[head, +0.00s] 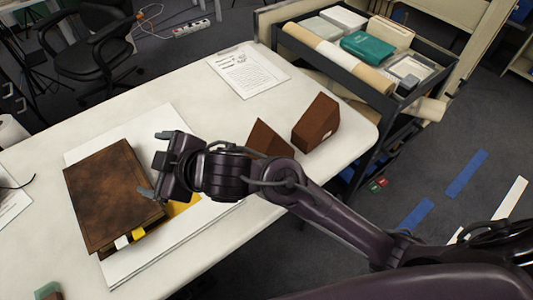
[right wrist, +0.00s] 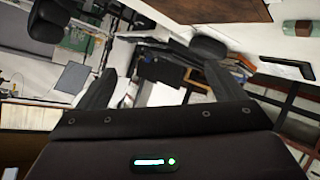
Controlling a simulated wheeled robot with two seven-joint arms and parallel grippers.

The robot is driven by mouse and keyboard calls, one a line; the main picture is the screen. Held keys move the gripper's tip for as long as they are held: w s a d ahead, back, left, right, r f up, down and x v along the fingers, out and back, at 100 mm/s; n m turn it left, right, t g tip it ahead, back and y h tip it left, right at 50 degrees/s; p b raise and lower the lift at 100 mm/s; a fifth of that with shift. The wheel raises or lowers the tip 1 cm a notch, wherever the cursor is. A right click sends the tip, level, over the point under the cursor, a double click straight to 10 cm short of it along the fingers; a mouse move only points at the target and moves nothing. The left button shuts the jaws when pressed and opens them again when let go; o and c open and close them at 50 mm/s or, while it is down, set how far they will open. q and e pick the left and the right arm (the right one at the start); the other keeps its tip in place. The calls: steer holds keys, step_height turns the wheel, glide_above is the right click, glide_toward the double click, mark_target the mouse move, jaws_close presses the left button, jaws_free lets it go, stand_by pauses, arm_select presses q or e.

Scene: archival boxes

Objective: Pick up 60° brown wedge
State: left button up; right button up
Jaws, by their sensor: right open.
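Two brown wedges stand on the white table. The right-hand wedge (head: 317,121) is larger in view, with a small pale label low on its side. The other wedge (head: 268,138) is partly hidden behind my right arm. I cannot tell from the picture which one is 60°. My right gripper (head: 155,164) is open and empty above the right edge of a brown book, well to the left of both wedges. Its spread fingers also show in the right wrist view (right wrist: 160,72), with nothing between them. My left gripper is not in view.
The brown book (head: 110,190) lies on a white board (head: 135,268), with yellow and white tabs sticking out. A printed sheet (head: 248,72) lies at the table's back. A dark cart (head: 345,75) holding boxes and rolls stands beyond the table. A green-topped object (head: 47,290) sits at lower left.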

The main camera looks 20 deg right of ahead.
steer(key=s+a+n+g+y, duration=0.2)
steer(key=s+a+n+g, duration=0.1)
steer(key=a+n, duration=0.35)
steer(key=n+g+h, duration=0.1)
steer(key=g+h, duration=0.5)
steer(key=h, duration=0.5)
glide_above(267, 133)
steer(key=shift+w+d+f, duration=0.2)
steer(key=shift+w+f, duration=0.25)
steer(key=shift+f, duration=0.1)
steer(key=shift+d+f, duration=0.15)
steer(key=shift+f, duration=0.05)
steer(key=shift+w+f, duration=0.15)
steer(key=shift+f, duration=1.65)
steer(key=shift+w+f, duration=0.15)
steer(key=shift+f, duration=1.6)
